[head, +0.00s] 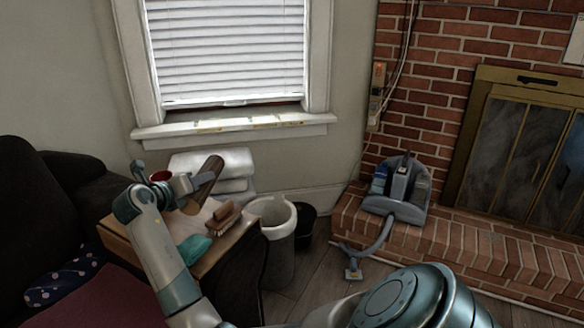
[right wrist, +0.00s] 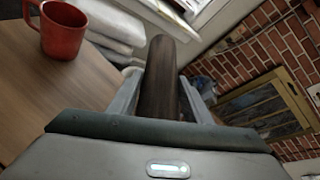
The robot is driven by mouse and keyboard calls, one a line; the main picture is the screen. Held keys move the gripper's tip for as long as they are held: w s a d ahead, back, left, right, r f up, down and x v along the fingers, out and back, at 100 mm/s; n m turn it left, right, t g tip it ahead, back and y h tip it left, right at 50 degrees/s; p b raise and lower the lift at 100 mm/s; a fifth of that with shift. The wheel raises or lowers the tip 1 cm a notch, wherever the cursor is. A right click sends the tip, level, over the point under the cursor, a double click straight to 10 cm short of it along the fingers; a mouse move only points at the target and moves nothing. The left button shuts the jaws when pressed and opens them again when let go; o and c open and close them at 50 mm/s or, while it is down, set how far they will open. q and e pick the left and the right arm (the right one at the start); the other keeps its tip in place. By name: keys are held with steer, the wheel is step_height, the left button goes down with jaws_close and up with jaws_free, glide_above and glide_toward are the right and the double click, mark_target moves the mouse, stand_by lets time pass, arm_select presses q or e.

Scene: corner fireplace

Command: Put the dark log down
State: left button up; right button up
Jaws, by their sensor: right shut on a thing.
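The dark log (head: 211,168) is a short, dark brown cylinder above the wooden side table (head: 236,244). My right gripper (head: 203,182) is shut on it. In the right wrist view, the log (right wrist: 160,72) stands lengthwise between the two fingers of the gripper (right wrist: 160,100) and points away from the palm. In the head view it is tilted, its upper end towards the white stack. I cannot tell whether its lower end touches anything. My left gripper is not in view.
A red mug (right wrist: 63,30) stands on the table (right wrist: 30,110), left of the log. A brown brush-like object (head: 222,218) and teal cloth (head: 194,249) lie near the front. White stacked items (head: 232,160) are behind. A bin (head: 273,212) and vacuum (head: 400,195) are right.

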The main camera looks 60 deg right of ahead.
steer(key=shift+n+t, duration=0.6)
steer(key=shift+t, duration=0.1)
steer(key=r+p, duration=0.1)
steer(key=r, duration=0.3)
steer(key=a+r+p, duration=0.1)
steer(key=r, duration=0.1)
steer(key=shift+p, duration=0.35)
steer(key=a+r+n+t+y+p, duration=0.45)
steer(key=a+r+p, duration=0.3)
steer(key=a, duration=0.45)
arm_select(q)
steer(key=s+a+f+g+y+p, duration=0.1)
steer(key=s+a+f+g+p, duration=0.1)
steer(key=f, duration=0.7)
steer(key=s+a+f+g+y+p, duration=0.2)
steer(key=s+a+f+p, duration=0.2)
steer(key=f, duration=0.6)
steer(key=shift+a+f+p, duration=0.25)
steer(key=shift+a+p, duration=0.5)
steer(key=shift+p, duration=0.2)
arm_select(e)
steer(key=s+a+f+n+t+y, duration=0.2)
steer(key=s+a+n+y, duration=0.2)
steer(key=s+a, duration=0.3)
steer(key=s+a+f+n+t+y, duration=0.2)
steer(key=s+a+n+y, duration=0.3)
steer(key=a, duration=0.7)
steer(key=s, duration=0.2)
steer(key=shift+s, duration=0.4)
steer(key=shift+f, duration=0.1)
